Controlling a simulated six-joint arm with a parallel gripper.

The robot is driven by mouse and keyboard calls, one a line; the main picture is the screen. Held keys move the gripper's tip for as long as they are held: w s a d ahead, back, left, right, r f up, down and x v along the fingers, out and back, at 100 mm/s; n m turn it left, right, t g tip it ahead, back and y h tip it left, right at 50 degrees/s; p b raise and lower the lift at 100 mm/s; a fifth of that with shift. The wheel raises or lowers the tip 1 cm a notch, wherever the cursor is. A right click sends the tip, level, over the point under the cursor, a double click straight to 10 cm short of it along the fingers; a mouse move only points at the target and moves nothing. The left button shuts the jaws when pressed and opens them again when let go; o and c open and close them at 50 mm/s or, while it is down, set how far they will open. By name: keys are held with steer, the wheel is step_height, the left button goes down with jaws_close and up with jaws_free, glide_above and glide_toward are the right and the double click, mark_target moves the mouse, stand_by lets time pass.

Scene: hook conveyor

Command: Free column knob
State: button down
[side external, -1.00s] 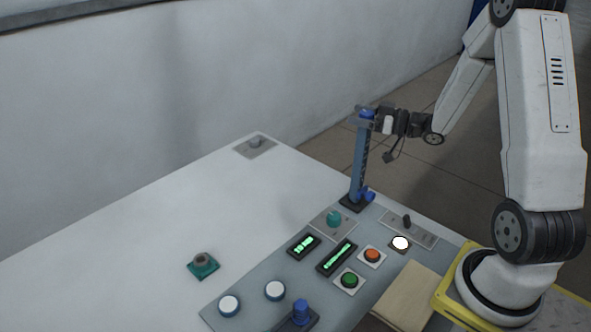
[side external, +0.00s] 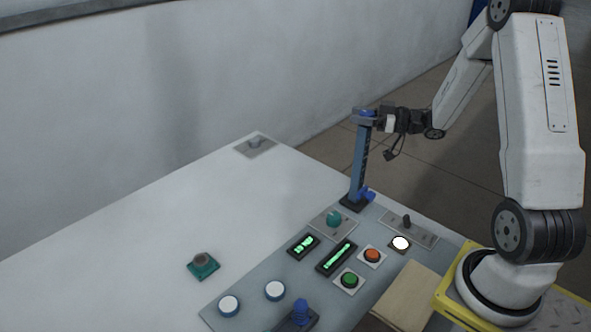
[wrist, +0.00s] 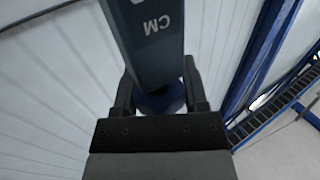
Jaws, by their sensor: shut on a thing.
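A blue column (side external: 359,168) with dark scale markings stands upright on a dark base at the panel's far edge. A blue round knob (side external: 367,112) is at its top, where my gripper (side external: 366,117) reaches in from the right. In the wrist view my gripper's two dark fingers (wrist: 162,93) are shut on the sides of the blue knob (wrist: 161,104). The column (wrist: 146,35) shows there with the letters CM. A second blue knob (side external: 368,194) sticks out near the column's foot, clear of my gripper.
The grey panel (side external: 240,300) bears a teal knob (side external: 334,219), green displays (side external: 337,257), an orange button (side external: 372,255), a green button (side external: 349,280) and a blue joystick (side external: 300,311). The white table to the left is mostly clear.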

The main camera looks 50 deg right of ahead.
steer(key=shift+n+g+y, duration=0.6)
steer(key=shift+n+y, duration=0.1)
steer(key=shift+y, duration=0.2)
steer(key=shift+a, duration=0.1)
steer(key=shift+c, duration=0.5)
jaws_free()
steer(key=shift+s, duration=0.1)
steer(key=v, duration=0.7)
steer(key=shift+s+d, duration=0.25)
steer(key=shift+r, duration=0.1)
